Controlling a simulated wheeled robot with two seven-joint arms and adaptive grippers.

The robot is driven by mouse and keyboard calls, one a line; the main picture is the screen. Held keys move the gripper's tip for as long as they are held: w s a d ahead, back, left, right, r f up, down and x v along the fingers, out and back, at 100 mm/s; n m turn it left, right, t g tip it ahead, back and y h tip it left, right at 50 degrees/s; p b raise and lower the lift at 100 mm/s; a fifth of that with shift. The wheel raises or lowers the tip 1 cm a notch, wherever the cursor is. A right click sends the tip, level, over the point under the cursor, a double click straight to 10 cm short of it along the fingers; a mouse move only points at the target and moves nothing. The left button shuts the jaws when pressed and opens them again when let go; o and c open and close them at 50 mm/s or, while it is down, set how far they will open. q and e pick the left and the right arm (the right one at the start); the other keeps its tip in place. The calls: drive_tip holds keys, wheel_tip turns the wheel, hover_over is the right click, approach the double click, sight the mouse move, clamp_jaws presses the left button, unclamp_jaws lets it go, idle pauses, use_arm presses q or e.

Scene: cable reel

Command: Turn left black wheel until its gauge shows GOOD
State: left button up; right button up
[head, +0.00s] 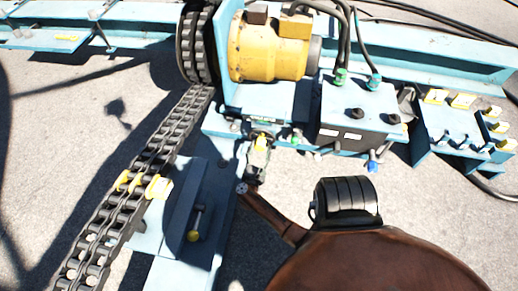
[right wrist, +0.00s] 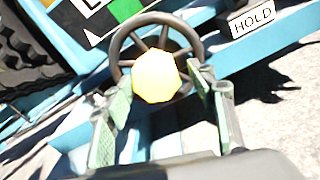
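A small dark spoked wheel (right wrist: 118,40) with a faceted yellow hub (right wrist: 155,78) faces the right wrist camera. My right gripper (right wrist: 161,88) has its two grey-green fingers spread wide on either side of the hub, with tips near the lower rim. Whether they touch the rim I cannot tell. In the head view the right gripper (head: 257,160) is small, at the yellow hub (head: 261,141) on the blue frame below the yellow motor. A partly cut-off panel with green and white areas (right wrist: 125,10) lies behind the wheel; its reading cannot be made out. My left gripper is not in view.
A HOLD label (right wrist: 252,20) is beside the wheel. A blue control box (head: 355,110) with black knobs and hoses stands to the right. A heavy chain (head: 140,175) runs down the left, with a yellow-knobbed lever (head: 194,235) nearby.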

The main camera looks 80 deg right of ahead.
sight(260, 145)
drive_tip(key=shift+r, duration=0.1)
drive_tip(key=shift+w+r, duration=0.1)
wheel_tip(260, 145, up, 10)
drive_tip(key=shift+f, duration=0.1)
idle(0.5)
drive_tip(key=shift+o, duration=0.2)
idle(0.8)
